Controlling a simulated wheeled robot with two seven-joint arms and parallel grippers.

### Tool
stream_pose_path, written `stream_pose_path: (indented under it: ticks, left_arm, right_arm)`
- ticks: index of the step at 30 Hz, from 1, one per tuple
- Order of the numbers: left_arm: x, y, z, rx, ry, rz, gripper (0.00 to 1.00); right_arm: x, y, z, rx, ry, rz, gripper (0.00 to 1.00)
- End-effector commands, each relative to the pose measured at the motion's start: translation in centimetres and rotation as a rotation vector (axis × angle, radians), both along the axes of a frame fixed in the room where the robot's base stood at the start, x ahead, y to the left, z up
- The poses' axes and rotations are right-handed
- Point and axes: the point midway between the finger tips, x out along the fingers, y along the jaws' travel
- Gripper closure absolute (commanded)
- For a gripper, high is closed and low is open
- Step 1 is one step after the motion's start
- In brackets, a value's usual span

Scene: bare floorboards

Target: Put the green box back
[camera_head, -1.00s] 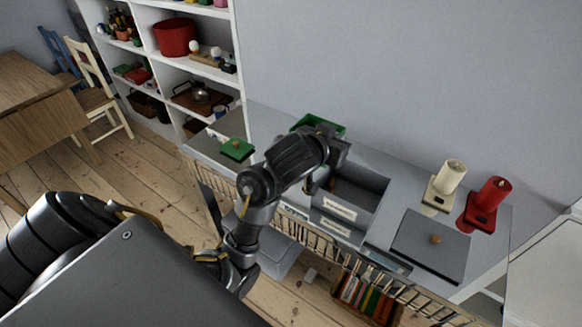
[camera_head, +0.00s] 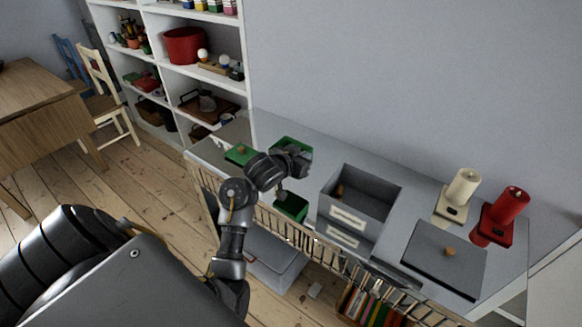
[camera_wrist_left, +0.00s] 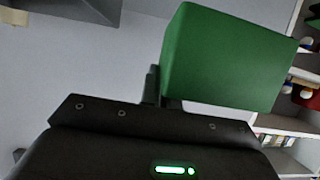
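The green box (camera_head: 296,143) is at the back left of the grey tabletop, partly hidden by my left gripper (camera_head: 290,172). My right gripper is not in view.
An open grey box (camera_head: 360,190) stands right of the green box. A green lid (camera_head: 240,153) lies left and a grey lid (camera_head: 445,258) lies right. A cream candle (camera_head: 462,188) and a red candle (camera_head: 508,208) stand at the back right. A white shelf (camera_head: 246,60) is behind left.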

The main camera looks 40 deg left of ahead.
Motion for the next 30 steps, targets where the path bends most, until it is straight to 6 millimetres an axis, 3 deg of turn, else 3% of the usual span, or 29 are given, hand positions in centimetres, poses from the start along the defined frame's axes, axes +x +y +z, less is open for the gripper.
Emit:
stream_pose_path:
  ticks: [3, 9, 17, 24, 30]
  left_arm:
    - [0.4, 2.1, -2.6, -0.003, 0.003, 0.001, 1.00]
    - [0.9, 4.2, -5.0, -0.001, 0.000, 0.000, 1.00]
    - [1.0, 4.8, -5.7, 0.001, 0.000, 0.001, 1.00]
    - [1.0, 5.1, -8.7, -0.003, 0.002, 0.001, 1.00]
    - [1.0, 5.1, -9.2, 0.001, -0.001, 0.001, 1.00]
  right_arm:
    - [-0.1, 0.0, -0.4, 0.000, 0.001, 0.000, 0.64]
    - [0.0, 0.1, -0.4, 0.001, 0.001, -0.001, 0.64]
    - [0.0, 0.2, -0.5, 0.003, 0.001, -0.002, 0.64]
    - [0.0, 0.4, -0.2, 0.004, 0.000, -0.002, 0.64]
    - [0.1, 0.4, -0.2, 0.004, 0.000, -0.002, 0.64]
